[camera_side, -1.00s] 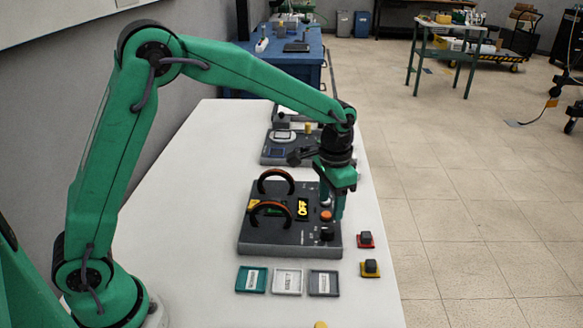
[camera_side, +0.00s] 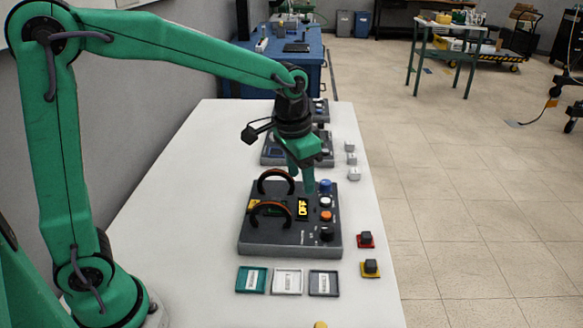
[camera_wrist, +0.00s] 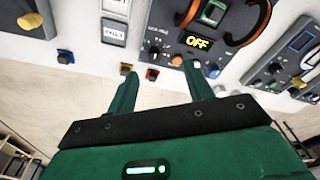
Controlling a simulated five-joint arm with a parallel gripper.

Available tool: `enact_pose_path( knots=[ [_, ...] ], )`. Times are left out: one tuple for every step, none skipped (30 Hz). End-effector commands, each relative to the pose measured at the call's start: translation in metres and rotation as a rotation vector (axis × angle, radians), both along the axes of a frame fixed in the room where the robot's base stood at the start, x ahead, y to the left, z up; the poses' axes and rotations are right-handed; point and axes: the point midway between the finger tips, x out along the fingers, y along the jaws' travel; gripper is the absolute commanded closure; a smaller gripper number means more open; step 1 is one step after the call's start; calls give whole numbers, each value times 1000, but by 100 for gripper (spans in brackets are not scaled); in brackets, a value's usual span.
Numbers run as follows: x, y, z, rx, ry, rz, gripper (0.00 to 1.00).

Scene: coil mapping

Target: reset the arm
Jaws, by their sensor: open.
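My gripper (camera_side: 301,178) is open and empty. In the side view it hangs just above the far edge of the dark device (camera_side: 270,237), near the blue knob (camera_side: 325,186). In the wrist view its two green fingers (camera_wrist: 158,78) stand apart with nothing between them. The device carries two black-and-orange arches, a display (camera_side: 303,207) reading OFF, an orange button (camera_side: 325,215) and a black knob (camera_side: 327,233). Whether a fingertip touches the device I cannot tell.
Teal, white and grey trays (camera_side: 288,281) lie in front of the device. A red-based block (camera_side: 366,239) and a yellow-based block (camera_side: 371,268) sit to the right. Other devices (camera_side: 270,152) stand behind. White blocks (camera_side: 352,159) line the right edge.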

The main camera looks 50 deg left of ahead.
Motion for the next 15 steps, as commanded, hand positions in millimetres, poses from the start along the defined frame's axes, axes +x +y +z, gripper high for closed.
enact_pose_path(
  knots=[
    [-9,5,9,-4,-20,13,48],
    [-14,7,12,-5,-29,20,48],
    [-20,11,17,-8,-42,29,48],
    [-25,13,21,-10,-51,36,48],
    [-30,15,24,-11,-60,42,48],
    [-36,18,28,-13,-72,50,48],
    [-42,20,31,-15,-80,57,48],
    [-47,22,34,-17,-90,64,48],
    [-54,25,37,-19,-102,72,48],
    [-59,27,39,-20,-112,79,48],
    [-64,29,41,-22,-120,85,48],
    [-71,32,44,-24,-133,94,48],
    [-76,33,46,-26,-142,101,48],
    [-81,35,48,-28,-152,108,48],
    [-88,38,50,-29,-165,118,48]
  ],
)
